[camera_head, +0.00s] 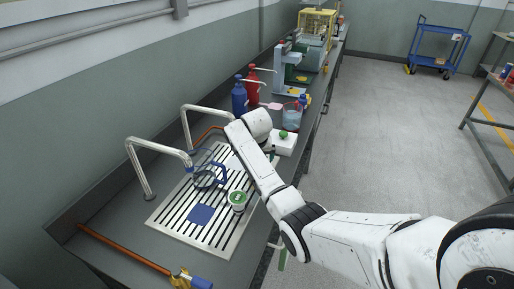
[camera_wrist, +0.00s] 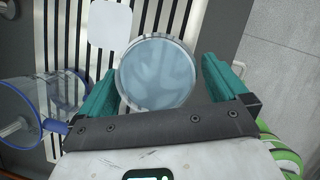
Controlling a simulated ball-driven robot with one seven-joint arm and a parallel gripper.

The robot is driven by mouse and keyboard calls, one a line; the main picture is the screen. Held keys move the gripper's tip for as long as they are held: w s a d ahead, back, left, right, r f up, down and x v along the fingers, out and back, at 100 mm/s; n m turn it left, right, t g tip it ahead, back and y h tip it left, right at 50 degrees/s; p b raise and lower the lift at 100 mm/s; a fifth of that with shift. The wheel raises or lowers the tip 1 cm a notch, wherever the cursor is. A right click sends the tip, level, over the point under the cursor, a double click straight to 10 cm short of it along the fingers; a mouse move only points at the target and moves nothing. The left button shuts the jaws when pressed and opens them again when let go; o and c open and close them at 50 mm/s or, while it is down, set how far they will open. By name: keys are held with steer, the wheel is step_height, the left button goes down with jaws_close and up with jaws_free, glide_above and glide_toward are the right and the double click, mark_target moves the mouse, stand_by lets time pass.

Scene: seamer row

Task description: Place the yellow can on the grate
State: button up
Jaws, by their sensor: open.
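My gripper (camera_wrist: 160,76) is open in the wrist view, its two teal fingers on either side of a round, pale silver-blue can-like top (camera_wrist: 157,74). I cannot tell whether the fingers touch it. No yellow side shows, so I cannot confirm that this is the yellow can. The slatted pale grate (camera_head: 165,223) lies on the counter in the head view, and its dark slots (camera_wrist: 165,16) show beyond the round top in the wrist view. In the head view my arm hides most of the gripper and whatever is between its fingers.
A clear pitcher with a blue handle (camera_head: 207,178) stands on the grate; it shows left of my gripper (camera_wrist: 40,105). Metal pipes (camera_head: 140,170) arch over the wall side. Bottles (camera_head: 240,98) stand farther back.

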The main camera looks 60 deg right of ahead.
steer(key=v, duration=1)
steer(key=shift+r, duration=0.4)
